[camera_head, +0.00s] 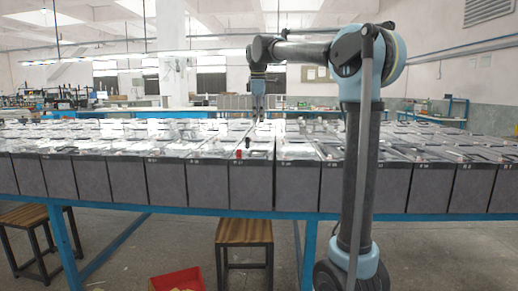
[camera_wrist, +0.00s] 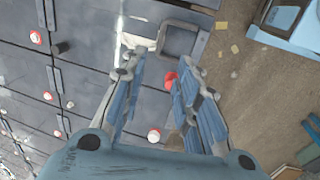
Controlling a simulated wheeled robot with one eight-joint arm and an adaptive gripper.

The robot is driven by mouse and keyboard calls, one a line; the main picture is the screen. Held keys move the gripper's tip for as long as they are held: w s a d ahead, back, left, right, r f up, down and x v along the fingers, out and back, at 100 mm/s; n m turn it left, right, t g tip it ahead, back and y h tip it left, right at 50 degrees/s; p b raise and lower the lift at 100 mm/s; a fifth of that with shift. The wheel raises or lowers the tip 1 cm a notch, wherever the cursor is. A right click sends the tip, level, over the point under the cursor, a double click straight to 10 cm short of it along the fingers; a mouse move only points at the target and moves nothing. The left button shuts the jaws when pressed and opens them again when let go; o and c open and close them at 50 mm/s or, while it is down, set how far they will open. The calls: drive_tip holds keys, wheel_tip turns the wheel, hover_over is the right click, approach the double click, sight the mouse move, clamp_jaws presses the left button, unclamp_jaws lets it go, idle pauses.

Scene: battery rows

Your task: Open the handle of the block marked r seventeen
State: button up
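Grey battery blocks (camera_head: 208,184) stand in rows on a long blue table (camera_head: 196,210). Small labels sit on their front faces; I cannot read for certain which is r seventeen. In the head view, my gripper (camera_head: 258,108) hangs over the block tops, pointing down. In the wrist view, my gripper (camera_wrist: 153,76) has its two blue fingers apart, with nothing held between them. A grey square loop handle (camera_wrist: 165,40) lies just ahead of the fingertips, at the blocks' edge; whether it is raised is unclear. A red cap (camera_wrist: 170,79) shows beside the right finger.
More blocks with red and white caps (camera_wrist: 36,38) fill the left of the wrist view. Floor (camera_wrist: 235,75) shows at its right. A wooden stool (camera_head: 244,234) and a red bin (camera_head: 177,280) stand in front of the table. One dark red cap (camera_head: 238,154) rises from the front row.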

drive_tip(key=w+f, duration=0.1)
drive_tip(key=f, duration=0.3)
drive_tip(key=w+f, duration=0.1)
drive_tip(key=f, duration=0.9)
drive_tip(key=shift+w+d+f, duration=0.1)
drive_tip(key=shift+w, duration=0.3)
clamp_jaws()
